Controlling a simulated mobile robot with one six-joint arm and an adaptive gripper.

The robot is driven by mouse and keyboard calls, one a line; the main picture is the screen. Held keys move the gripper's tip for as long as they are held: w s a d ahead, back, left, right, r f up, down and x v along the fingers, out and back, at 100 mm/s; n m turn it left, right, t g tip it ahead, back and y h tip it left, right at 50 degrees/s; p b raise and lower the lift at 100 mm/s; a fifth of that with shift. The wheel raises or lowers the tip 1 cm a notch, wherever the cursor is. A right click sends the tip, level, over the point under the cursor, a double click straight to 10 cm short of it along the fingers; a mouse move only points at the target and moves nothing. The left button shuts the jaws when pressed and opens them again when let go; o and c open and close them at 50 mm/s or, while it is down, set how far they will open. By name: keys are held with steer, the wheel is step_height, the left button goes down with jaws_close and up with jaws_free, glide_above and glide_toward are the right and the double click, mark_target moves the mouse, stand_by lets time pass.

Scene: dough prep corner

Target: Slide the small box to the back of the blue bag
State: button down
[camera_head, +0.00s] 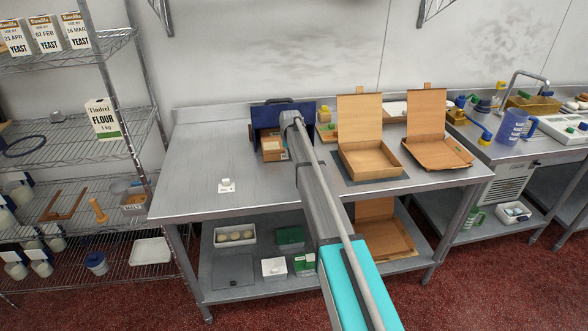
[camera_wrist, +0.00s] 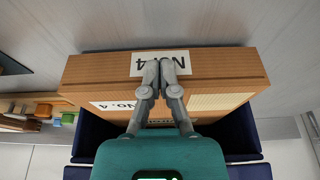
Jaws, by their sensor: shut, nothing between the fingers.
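The small box is brown cardboard with white "NO. 4" labels; it fills the middle of the wrist view (camera_wrist: 95,78). In the head view the box (camera_head: 271,147) shows at the front of the blue bag (camera_head: 263,116), partly hidden by my arm. The bag's dark blue walls also show behind the box in the wrist view (camera_wrist: 88,138). My gripper (camera_wrist: 163,64) is shut and empty, with its fingertips together over the labelled edge of the box. I cannot tell whether they touch it. In the head view my wrist hides the fingertips.
An open cardboard box (camera_head: 372,160) stands right of the bag on a dark mat, with another (camera_head: 438,152) farther right. Small coloured items (camera_head: 325,132) sit close by the bag's right side. A small white card holder (camera_head: 226,185) stands left. The steel table (camera_head: 205,150) is otherwise clear there.

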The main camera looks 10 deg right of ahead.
steer(key=shift+w, duration=0.1)
steer(key=shift+w, duration=2.2)
steer(key=shift+s, duration=0.2)
steer(key=shift+s, duration=0.6)
steer(key=p+v, duration=0.3)
steer(key=w+p+v, duration=0.1)
steer(key=p+v, duration=0.2)
steer(key=w+p+v, duration=0.1)
steer(key=p+v, duration=0.1)
steer(key=p, duration=0.1)
steer(key=shift+s+r, duration=0.2)
steer(key=shift+r, duration=0.45)
